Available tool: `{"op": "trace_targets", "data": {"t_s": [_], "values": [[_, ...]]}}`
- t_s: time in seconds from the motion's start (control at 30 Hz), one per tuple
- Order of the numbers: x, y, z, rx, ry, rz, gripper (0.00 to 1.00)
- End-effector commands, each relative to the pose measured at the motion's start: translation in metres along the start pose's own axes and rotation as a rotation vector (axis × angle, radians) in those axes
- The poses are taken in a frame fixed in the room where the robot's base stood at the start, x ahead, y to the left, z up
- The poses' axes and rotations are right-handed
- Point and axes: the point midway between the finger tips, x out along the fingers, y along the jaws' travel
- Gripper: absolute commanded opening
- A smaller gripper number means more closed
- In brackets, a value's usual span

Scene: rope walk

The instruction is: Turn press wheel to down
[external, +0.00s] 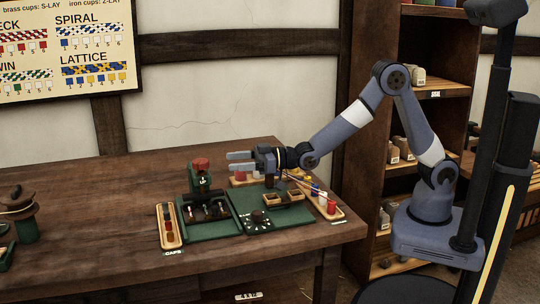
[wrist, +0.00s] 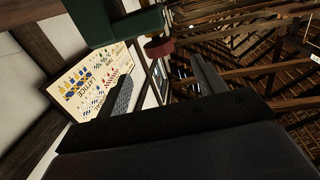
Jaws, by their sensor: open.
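A small red wheel (external: 201,163), which looks like the press wheel, sits on top of a green press (external: 198,182) on the bench. In the wrist view the red wheel (wrist: 158,48) shows beyond my fingers, beside a green block (wrist: 125,26). My gripper (external: 232,162) is open and empty, level above the bench, with its fingers pointing left toward the red wheel. In the wrist view the fingers of my gripper (wrist: 160,73) stand apart with nothing between them. I cannot tell how the wheel is set.
The wooden bench (external: 110,210) carries a green board with a dark knob (external: 259,217), a tray of caps (external: 170,226), a tray with a red spool (external: 331,207), and a rack of dark pieces (external: 208,209). A shelf (external: 420,90) stands behind my arm. The bench's left middle is clear.

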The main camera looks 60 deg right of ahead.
Motion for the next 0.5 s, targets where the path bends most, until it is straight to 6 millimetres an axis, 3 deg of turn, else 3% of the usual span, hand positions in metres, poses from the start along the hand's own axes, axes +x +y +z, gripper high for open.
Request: {"op": "trace_targets", "data": {"t_s": [0.17,0.5], "values": [[0.012,0.002,-0.001,-0.001,0.003,0.005,0.66],[0.064,0.002,-0.001,0.0,0.002,0.003,0.66]]}}
